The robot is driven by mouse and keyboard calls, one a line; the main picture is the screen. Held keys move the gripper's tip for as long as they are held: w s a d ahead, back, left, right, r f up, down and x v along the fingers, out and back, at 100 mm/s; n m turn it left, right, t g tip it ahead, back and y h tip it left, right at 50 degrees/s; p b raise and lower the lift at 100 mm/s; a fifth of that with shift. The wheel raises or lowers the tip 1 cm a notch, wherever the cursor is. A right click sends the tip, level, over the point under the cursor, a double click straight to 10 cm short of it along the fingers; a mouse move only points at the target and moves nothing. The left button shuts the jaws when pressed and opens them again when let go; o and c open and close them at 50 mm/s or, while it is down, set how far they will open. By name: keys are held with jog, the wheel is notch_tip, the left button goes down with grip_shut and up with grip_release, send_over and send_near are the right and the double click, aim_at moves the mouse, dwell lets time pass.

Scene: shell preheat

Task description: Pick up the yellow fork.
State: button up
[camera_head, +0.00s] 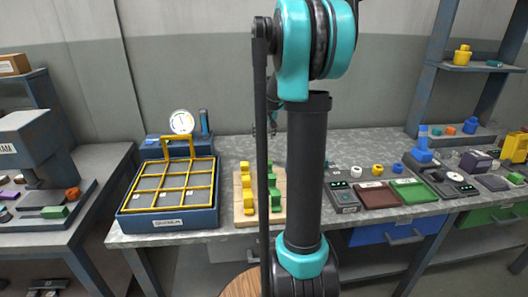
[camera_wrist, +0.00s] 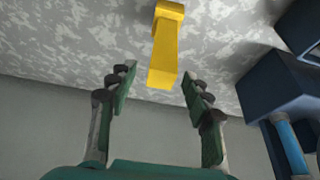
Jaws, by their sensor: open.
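The yellow fork shows in the wrist view (camera_wrist: 167,45) as a long yellow piece with a blockier far end, above the speckled grey bench top. My gripper (camera_wrist: 158,82) is open and empty, with one finger on each side of the fork's near end. The fingers are apart from it, and the depth gap between them cannot be told. In the head view my gripper (camera_head: 272,122) is small and partly hidden by my arm, over the back of the bench. I cannot pick out the fork there, and my arm may hide it.
A dark blue block (camera_wrist: 280,85) and a blue cylinder stand close on the right in the wrist view. On the bench are a blue tray (camera_head: 168,221) with a yellow grid, a wooden board (camera_head: 244,215) with yellow and green blocks, and several small devices at right.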

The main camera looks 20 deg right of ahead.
aim_at(264, 150)
jog(key=shift+x, duration=2.35)
jog(key=shift+s+a, duration=0.1)
jog(key=shift+s, duration=0.05)
jog(key=shift+c, duration=0.6)
grip_shut()
